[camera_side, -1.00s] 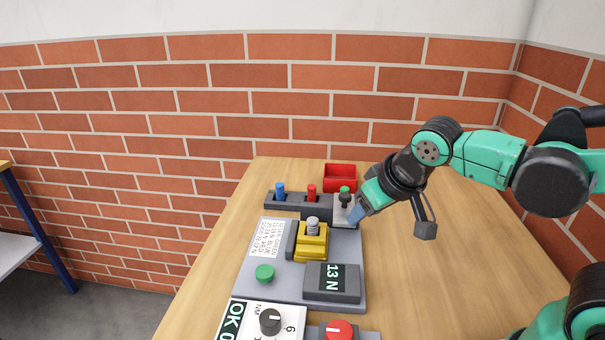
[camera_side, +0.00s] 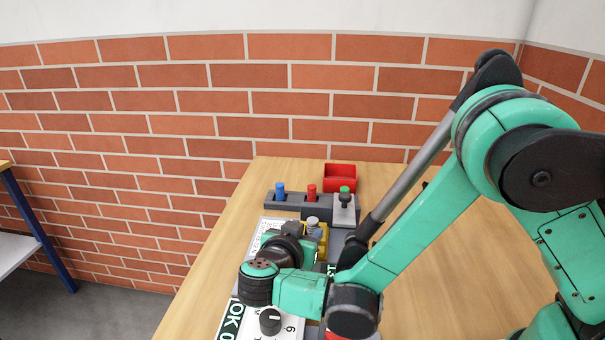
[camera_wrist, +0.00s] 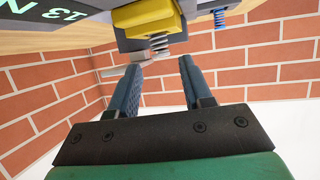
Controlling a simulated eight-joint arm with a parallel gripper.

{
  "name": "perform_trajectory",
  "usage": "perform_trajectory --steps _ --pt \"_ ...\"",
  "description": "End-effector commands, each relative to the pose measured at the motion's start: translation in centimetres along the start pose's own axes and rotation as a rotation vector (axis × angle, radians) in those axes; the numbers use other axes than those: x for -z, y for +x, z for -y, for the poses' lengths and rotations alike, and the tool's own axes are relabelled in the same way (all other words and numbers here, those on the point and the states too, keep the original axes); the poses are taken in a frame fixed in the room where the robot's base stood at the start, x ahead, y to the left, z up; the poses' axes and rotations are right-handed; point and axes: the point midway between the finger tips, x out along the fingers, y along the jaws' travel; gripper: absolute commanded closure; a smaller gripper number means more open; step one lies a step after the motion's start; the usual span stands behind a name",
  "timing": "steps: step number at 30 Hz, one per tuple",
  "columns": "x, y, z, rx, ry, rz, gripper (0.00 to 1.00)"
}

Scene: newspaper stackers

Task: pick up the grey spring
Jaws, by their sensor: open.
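The grey spring (camera_side: 313,222) stands in the yellow holder (camera_side: 323,238) on the grey test plate. In the wrist view, which is upside down, the spring's coils (camera_wrist: 159,45) stick out from the yellow block (camera_wrist: 150,17). My gripper (camera_wrist: 161,68) is open and empty, its two dark blue fingers pointing at the spring with one to each side of its line. The spring appears just beyond the fingertips, not between them. In the side view my wrist is low beside the holder, and my fingers are hard to make out.
A dark rack (camera_side: 294,205) with a blue peg (camera_side: 280,189) and a red peg (camera_side: 312,190) lies behind the plate. A black dial (camera_side: 270,320) is in front.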

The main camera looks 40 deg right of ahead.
Motion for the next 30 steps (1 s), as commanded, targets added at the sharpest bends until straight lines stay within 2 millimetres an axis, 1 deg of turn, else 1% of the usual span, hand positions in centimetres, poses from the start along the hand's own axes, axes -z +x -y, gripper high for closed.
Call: perform_trajectory --steps 6,9,13,19,20,21,23,24,30 --pt "0.1 3.2 -0.1 -0.004 0.001 0.001 0.56" --pt "0.1 4.3 -0.1 -0.003 0.0 0.002 0.56" --pt "0.1 4.9 0.0 0.0 -0.001 0.002 0.56" --pt "0.1 5.0 0.0 0.001 -0.002 0.003 0.56" --pt "0.1 5.0 0.0 0.001 -0.002 0.003 0.61" --pt "0.1 5.0 0.0 0.001 -0.002 0.003 0.73" --pt "0.1 4.9 0.0 0.001 -0.002 0.003 0.9" --pt "0.1 4.9 0.0 0.001 -0.002 0.003 1.0" --pt "0.1 4.9 0.0 0.001 -0.002 0.003 1.0"
